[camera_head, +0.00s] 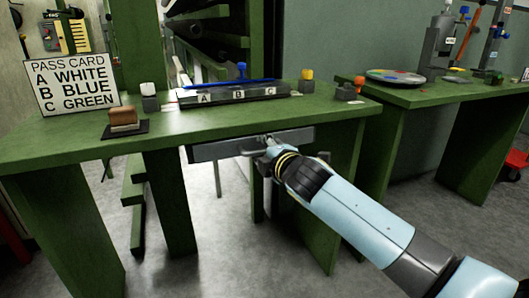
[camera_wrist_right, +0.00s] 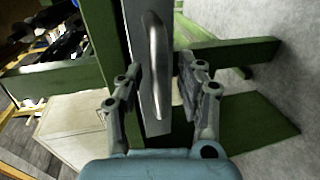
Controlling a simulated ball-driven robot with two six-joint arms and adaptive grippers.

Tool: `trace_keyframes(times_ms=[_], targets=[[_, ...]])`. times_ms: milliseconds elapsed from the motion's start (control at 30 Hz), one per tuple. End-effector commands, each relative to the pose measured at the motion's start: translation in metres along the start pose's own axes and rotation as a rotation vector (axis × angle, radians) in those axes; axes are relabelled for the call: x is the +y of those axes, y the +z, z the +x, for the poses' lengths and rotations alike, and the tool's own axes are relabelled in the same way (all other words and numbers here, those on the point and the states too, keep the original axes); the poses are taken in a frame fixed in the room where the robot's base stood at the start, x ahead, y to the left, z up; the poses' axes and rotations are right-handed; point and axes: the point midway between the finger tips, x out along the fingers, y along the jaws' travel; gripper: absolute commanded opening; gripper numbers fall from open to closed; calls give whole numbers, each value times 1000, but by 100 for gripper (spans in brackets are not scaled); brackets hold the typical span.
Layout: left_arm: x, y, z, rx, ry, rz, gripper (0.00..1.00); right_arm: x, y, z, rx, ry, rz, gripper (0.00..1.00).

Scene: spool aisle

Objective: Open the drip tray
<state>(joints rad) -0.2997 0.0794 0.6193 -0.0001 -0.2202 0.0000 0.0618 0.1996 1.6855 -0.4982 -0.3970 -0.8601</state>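The drip tray (camera_head: 222,149) is a grey metal drawer front under the front edge of the green bench. I cannot tell whether it is pulled out at all. My right gripper (camera_head: 268,146) is at the middle of its front. In the right wrist view the tray's front (camera_wrist_right: 152,112) runs up the picture with a curved metal handle (camera_wrist_right: 157,60) on it. My right gripper's two fingers (camera_wrist_right: 159,72) are spread, one on each side of the handle, with gaps visible. My left gripper is not in view.
On the green bench (camera_head: 60,150) stand a pass card sign (camera_head: 74,83), a brown block on a dark pad (camera_head: 123,118), and a dark rack marked A, B, C (camera_head: 238,94) with a blue tool (camera_head: 241,72). A second green bench (camera_head: 430,95) stands right. The floor in front is clear.

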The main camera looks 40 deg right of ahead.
Motion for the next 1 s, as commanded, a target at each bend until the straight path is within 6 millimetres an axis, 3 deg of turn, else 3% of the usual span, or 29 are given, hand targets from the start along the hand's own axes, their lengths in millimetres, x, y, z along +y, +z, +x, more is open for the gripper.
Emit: trace_keyframes(times_ms=[100, 400, 1000], targets=[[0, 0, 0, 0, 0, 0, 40, 0, 0, 0, 0, 0, 0, 38], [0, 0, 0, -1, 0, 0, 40, 0, 0, 0, 0, -1, 0, 0], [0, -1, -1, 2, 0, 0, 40, -1, 0, -2, 0, -2, 0, 0]])
